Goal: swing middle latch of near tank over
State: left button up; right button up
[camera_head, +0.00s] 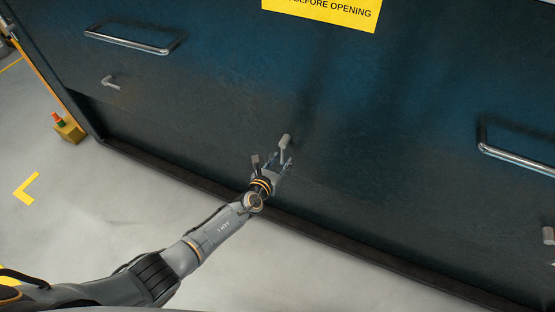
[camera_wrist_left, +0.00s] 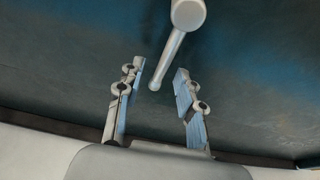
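The near tank (camera_head: 220,90) is a large dark blue-black panel filling most of the head view. Its middle latch (camera_head: 285,141) is a small light-grey lever low on the panel. In the left wrist view the latch (camera_wrist_left: 176,45) has a thick round head at the top and a thin rod that reaches down between my fingers. My left gripper (camera_head: 271,160) is at the latch, with its fingers apart. In the wrist view the open left gripper (camera_wrist_left: 158,90) has a finger on each side of the rod, with visible gaps. My right gripper is not in view.
Another latch (camera_head: 110,82) is at the panel's left, and a further one (camera_head: 548,236) is at the right edge. Metal handles (camera_head: 130,42) and (camera_head: 515,160) stick out above. A yellow sign (camera_head: 325,10) is at the top. Pale floor (camera_head: 130,220) lies below.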

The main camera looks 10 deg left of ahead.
pick_arm(q)
jog(key=s, duration=0.1)
jog(key=s+a+p, duration=0.1)
jog(key=s, duration=0.2)
jog(key=shift+s+a, duration=0.3)
jog(key=shift+s+a+p, duration=0.15)
jog(key=shift+s+p, duration=0.2)
jog(key=shift+s, duration=0.25)
